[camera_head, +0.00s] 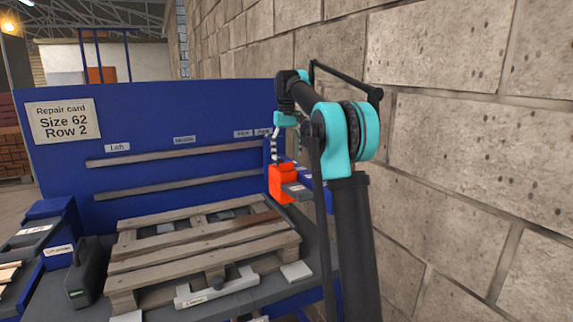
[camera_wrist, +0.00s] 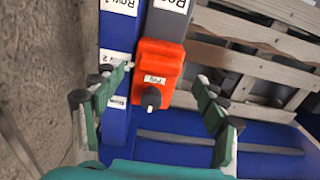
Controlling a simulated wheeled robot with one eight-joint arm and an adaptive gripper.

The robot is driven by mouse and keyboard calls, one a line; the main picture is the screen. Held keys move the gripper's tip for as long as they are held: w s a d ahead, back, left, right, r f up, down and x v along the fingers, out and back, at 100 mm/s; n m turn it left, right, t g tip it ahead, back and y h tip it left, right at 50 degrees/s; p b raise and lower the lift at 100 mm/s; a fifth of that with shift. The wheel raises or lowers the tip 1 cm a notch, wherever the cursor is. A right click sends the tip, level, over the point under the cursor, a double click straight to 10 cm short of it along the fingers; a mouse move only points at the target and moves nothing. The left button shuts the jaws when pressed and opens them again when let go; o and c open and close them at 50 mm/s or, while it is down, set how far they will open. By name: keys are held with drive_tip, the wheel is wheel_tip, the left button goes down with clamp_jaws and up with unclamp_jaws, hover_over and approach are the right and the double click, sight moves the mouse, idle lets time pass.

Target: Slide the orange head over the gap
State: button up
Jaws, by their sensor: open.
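The orange head (camera_head: 283,184) sits at the right end of the blue back panel, beyond the pallet's far right corner. In the wrist view the orange head (camera_wrist: 157,75) has a small label and a dark knob, and lies beside a blue rail (camera_wrist: 117,120) marked with row labels. A grey bar (camera_head: 297,190) extends from it. My gripper (camera_head: 276,150) is above the head; in the wrist view its fingers (camera_wrist: 163,80) are apart, one on each side of the head, with no clear contact. The wooden pallet (camera_head: 150,266) has open gaps between its slats.
The blue panel (camera_head: 200,112) carries labelled rails. A dark case (camera_head: 83,275) stands left of the pallet, and a pale bar (camera_head: 215,288) lies at its front. A block wall (camera_head: 460,130) is close on the right.

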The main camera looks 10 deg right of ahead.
sight(286, 163)
drive_tip(key=shift+f, duration=2.15)
